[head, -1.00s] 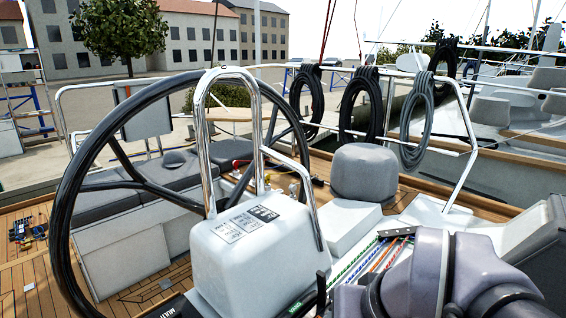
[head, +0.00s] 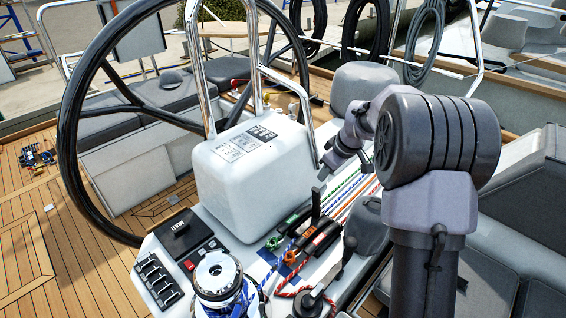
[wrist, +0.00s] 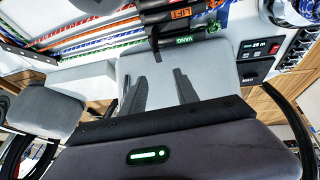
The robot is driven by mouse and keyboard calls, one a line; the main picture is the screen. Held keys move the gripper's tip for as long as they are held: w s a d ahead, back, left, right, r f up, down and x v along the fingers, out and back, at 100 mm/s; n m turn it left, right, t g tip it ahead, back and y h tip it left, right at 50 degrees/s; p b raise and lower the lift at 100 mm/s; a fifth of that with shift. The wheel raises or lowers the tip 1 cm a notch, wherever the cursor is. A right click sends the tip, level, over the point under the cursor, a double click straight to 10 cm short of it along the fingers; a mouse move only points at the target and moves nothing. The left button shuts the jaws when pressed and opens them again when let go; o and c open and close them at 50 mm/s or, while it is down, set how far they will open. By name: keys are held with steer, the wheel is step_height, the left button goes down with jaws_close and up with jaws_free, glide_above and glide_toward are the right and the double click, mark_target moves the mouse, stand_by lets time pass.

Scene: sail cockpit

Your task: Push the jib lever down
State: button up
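A bank of rope clutches sits on the white deck beside the grey-white pedestal box. One dark lever (head: 316,205) stands upright there; the others lie flat, one with a green label and one with an orange-red label (head: 320,238). In the wrist view the upright lever (wrist: 155,42) shows near the green VANG label (wrist: 182,86) and the orange label (wrist: 180,14), whose text I cannot read surely. I take the upright lever as the jib lever. My gripper (head: 322,182) is above and behind it in the head view, apart from it. Its two fingers (wrist: 159,88) are spread and empty.
The pedestal box (head: 245,165) and the big black wheel (head: 68,130) stand to the left. A winch (head: 217,275) with blue rope and a switch panel (head: 185,235) are in front. Coloured ropes (head: 350,190) run behind the clutches.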

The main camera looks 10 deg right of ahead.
steer(key=b, duration=0.4)
glide_toward(316, 204)
steer(key=w+a+f, duration=0.2)
steer(key=w+f, duration=0.3)
steer(key=shift+w+d+r+n, duration=0.15)
steer(key=shift+d+r+n, duration=0.05)
steer(key=shift+d+n, duration=0.1)
jaws_close()
stand_by(0.7)
